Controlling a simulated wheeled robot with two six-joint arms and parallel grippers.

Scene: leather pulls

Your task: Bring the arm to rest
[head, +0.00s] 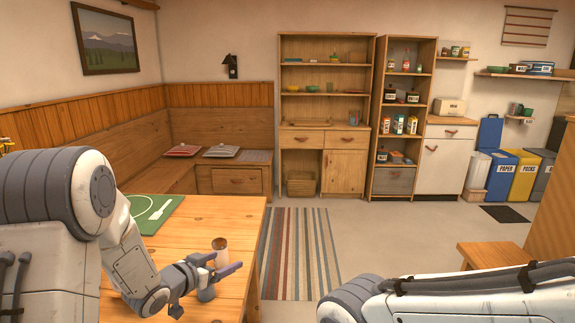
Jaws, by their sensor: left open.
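My left arm comes in from the left over the wooden table (228,218). My left gripper (222,270) is open above the table's right part, its fingers pointing right. A small cup or jar (219,246) with a brown top stands just behind the gripper, and the fingers partly cover it. A grey-blue rounded thing (206,293) shows just below the fingers; I cannot tell whether they touch it. My right arm crosses the lower right, and its gripper is out of the picture.
A green mat (168,221) with a white utensil lies on the table's left part. A striped rug (300,252) covers open floor beyond the table. A wooden hutch (345,168), a tall shelf (377,120) and a wooden stool (490,252) stand farther off.

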